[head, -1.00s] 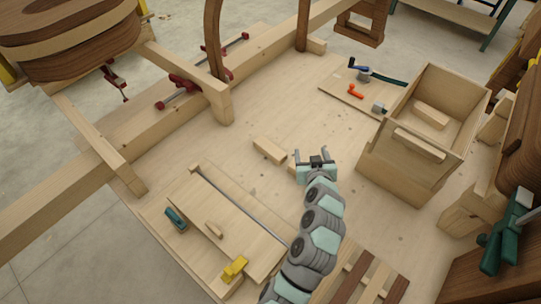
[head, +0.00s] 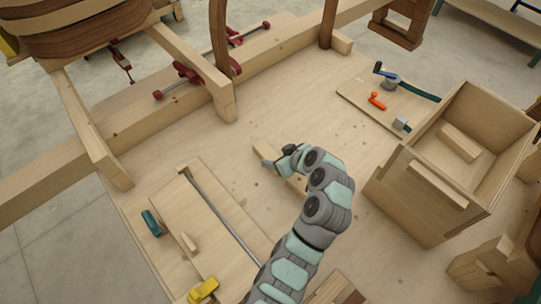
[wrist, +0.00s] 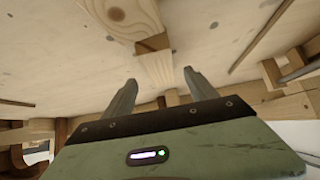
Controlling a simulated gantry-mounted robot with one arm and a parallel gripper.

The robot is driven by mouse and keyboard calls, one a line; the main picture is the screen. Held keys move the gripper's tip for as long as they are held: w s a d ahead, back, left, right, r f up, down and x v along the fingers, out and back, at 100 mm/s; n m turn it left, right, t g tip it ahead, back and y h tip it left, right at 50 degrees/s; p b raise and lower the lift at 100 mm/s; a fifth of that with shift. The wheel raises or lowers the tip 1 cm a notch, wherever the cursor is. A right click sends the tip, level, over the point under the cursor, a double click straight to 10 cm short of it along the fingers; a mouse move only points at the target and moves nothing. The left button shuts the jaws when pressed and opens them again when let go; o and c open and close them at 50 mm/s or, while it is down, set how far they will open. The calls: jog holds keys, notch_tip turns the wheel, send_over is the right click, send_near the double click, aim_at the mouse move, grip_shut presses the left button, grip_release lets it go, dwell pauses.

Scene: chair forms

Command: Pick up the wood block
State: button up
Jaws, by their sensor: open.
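A pale wood block (head: 263,147) lies on the workbench top, partly hidden behind my gripper (head: 275,160) in the head view. A second pale wood piece (head: 297,184) shows below my wrist, mostly covered by the arm. In the wrist view, a block with a dark knot (wrist: 130,14) is at the top, and another pale block face (wrist: 158,68) shows between the two fingers of my gripper (wrist: 158,76). The fingers are apart, with nothing held. I cannot tell the exact gap between the fingers and the blocks.
An open wooden box (head: 408,200) stands to the right. A board with tools (head: 386,105) lies behind it. A plank with a metal bar (head: 222,206), a teal tool (head: 151,223) and a yellow tool (head: 203,290) are at the left. The bench between is mostly clear.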

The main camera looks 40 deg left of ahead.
aim_at(270, 155)
jog(key=p+x, duration=0.1)
jog(key=x, duration=0.4)
jog(key=shift+a+f, duration=0.2)
jog(key=shift+a, duration=0.05)
jog(key=shift+c, duration=0.3)
grip_shut()
